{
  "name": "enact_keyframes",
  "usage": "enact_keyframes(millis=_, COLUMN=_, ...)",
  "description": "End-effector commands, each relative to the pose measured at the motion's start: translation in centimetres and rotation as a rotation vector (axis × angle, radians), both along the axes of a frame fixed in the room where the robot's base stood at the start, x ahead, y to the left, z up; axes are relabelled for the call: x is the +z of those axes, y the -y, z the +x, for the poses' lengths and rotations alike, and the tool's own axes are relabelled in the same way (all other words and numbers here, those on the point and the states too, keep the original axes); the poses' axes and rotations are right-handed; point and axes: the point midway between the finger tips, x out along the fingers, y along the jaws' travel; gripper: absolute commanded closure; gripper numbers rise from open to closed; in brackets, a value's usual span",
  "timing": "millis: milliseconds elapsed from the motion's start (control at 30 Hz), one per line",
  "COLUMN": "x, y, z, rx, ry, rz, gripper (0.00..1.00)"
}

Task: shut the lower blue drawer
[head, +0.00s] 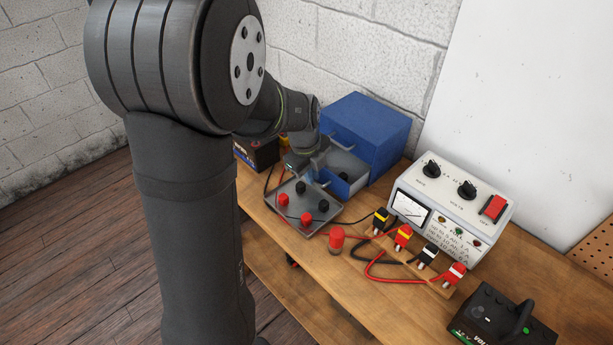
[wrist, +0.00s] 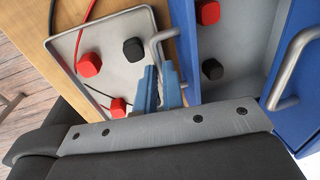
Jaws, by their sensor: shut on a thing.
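The lower blue drawer (head: 350,164) stands pulled out of the blue cabinet (head: 375,125) in the head view. In the wrist view I look down into its grey inside (wrist: 228,45), where a black knob-like piece (wrist: 212,69) and a red one (wrist: 207,12) lie. Its metal handle (wrist: 153,42) sticks out from the blue front. My gripper (wrist: 160,82) is at this handle, shut on its near part; the exact contact is partly hidden by the fingers. The upper drawer is closed, with its own handle (wrist: 285,65) to the right.
A metal tray (wrist: 108,42) with red and black pieces lies right in front of the drawer, below my gripper. Right of it stand a red cylinder (head: 336,239), clips with cables, and a white charger (head: 452,207). A dark battery (head: 258,153) stands behind left.

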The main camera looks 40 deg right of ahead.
Motion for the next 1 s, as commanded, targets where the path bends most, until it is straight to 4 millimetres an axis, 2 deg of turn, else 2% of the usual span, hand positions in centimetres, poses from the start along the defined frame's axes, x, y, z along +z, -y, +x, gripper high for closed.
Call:
enact_keyframes(millis=33, x=0.0, y=1.3, z=0.0, rx=-0.003, ry=0.001, rz=-0.002, gripper=1.00)
enact_keyframes(millis=100, x=0.0, y=2.8, z=0.0, rx=-0.004, ry=0.002, rz=-0.003, gripper=1.00)
enact_keyframes(millis=300, x=0.1, y=5.4, z=0.0, rx=-0.002, ry=0.002, rz=-0.003, gripper=1.00)
enact_keyframes(millis=600, x=0.1, y=5.5, z=0.0, rx=0.000, ry=0.003, rz=-0.003, gripper=1.00)
enact_keyframes(millis=633, x=0.1, y=5.5, z=0.0, rx=0.000, ry=0.003, rz=-0.003, gripper=0.90)
enact_keyframes(millis=733, x=0.1, y=5.5, z=0.0, rx=-0.001, ry=0.002, rz=-0.003, gripper=0.71)
enact_keyframes(millis=1000, x=0.1, y=5.5, z=0.0, rx=0.000, ry=0.002, rz=-0.002, gripper=0.70)
